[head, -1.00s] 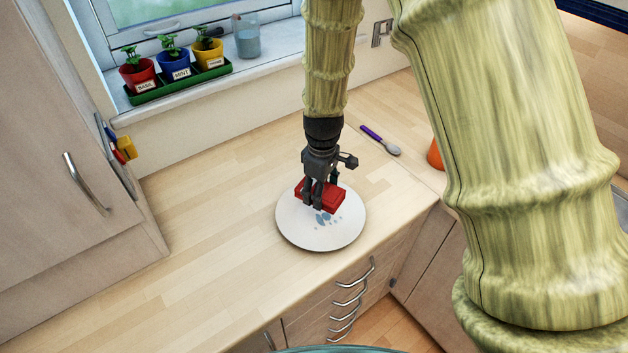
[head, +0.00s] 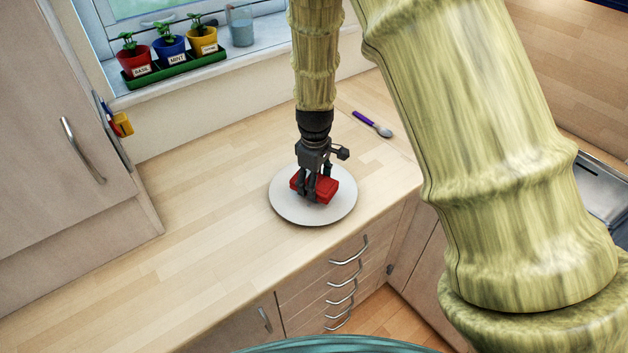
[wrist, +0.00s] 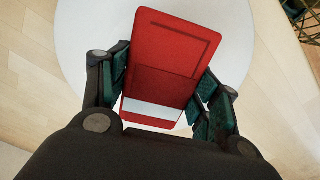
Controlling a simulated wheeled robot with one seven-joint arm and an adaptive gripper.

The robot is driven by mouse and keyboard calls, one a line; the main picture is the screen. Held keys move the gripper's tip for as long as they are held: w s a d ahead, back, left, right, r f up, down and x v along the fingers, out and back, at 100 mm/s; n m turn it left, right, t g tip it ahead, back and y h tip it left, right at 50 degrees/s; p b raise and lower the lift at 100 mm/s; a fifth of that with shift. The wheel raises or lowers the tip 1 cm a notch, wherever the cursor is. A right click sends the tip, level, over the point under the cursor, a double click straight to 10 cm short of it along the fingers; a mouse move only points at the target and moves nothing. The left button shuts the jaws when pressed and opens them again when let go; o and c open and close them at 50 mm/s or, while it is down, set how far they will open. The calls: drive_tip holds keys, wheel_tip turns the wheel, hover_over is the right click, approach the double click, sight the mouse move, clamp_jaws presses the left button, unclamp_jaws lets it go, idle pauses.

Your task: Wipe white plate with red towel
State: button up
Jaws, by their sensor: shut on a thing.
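The white plate (head: 288,209) lies on the wooden counter near its front edge. The red towel (head: 325,188) is a folded block over the middle of the plate. My gripper (head: 319,197) points down and is shut on the towel. In the wrist view the towel (wrist: 176,42) sits between my two green-padded fingers (wrist: 160,95), with the plate (wrist: 82,38) beneath. I cannot tell whether the towel presses on the plate. The blue-grey marks on the plate do not show now; the towel and fingers hide part of its surface.
A purple-handled spoon (head: 372,124) lies on the counter behind and right of the plate. Potted herbs in a green tray (head: 176,73) and a glass (head: 241,27) stand on the windowsill. A cabinet (head: 70,120) stands at the left. The counter left of the plate is clear.

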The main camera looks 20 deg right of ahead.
drive_tip(key=shift+w+f, duration=0.65)
drive_tip(key=shift+w, duration=0.25)
drive_tip(key=shift+s+r, duration=0.2)
drive_tip(key=shift+s, duration=0.3)
drive_tip(key=shift+w+f, duration=0.3)
drive_tip(key=shift+f, duration=0.1)
drive_tip(key=shift+s, duration=0.1)
drive_tip(key=shift+s, duration=0.1)
drive_tip(key=shift+f+b, duration=0.45)
drive_tip(key=shift+f, duration=0.15)
drive_tip(key=shift+s+d+r+p, duration=0.15)
drive_tip(key=shift+s+d, duration=0.1)
drive_tip(key=shift+s, duration=0.2)
drive_tip(key=shift+s+d+f+p, duration=0.1)
drive_tip(key=shift+s+d, duration=0.15)
drive_tip(key=shift+s, duration=0.25)
drive_tip(key=shift+s+d+r+p, duration=0.15)
drive_tip(key=shift+s+d, duration=0.1)
drive_tip(key=shift+s, duration=0.2)
drive_tip(key=shift+s+f, duration=0.15)
drive_tip(key=shift+f, duration=0.05)
